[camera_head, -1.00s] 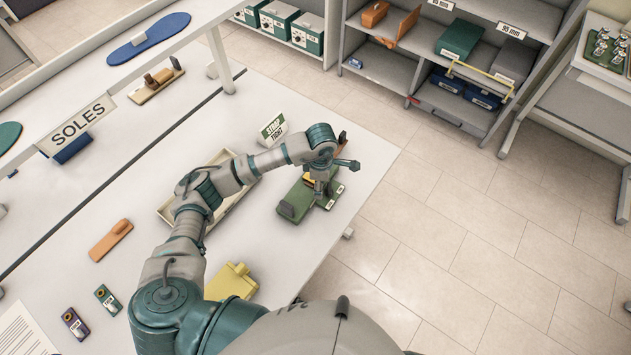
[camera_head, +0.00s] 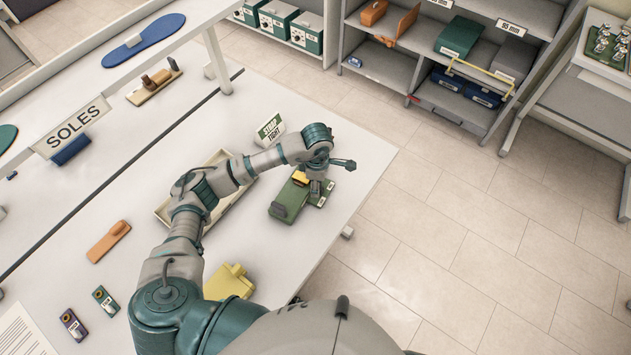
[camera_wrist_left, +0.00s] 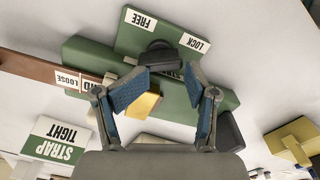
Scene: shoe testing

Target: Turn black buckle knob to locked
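The black buckle knob (camera_wrist_left: 160,56) shows in the left wrist view on a green plate (camera_wrist_left: 128,42) marked FREE (camera_wrist_left: 142,20) and LOCK (camera_wrist_left: 195,42). The knob's bar lies roughly crosswise in that picture; its exact setting is hard to tell. My left gripper (camera_wrist_left: 164,72) is open, its two blue-padded fingers apart with the knob between and just beyond their tips; I cannot tell whether they touch it. In the head view my left gripper (camera_head: 318,174) is over the green fixture (camera_head: 283,208) and hides the knob. My right gripper is not in view.
A yellow piece (camera_wrist_left: 143,104) sits on the fixture beneath the fingers, and a dark block (camera_wrist_left: 230,132) is at its end. A STRAP TIGHT sign (camera_head: 270,130) and a shallow tray (camera_head: 168,210) stand nearby. The table's edge lies just right of the fixture.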

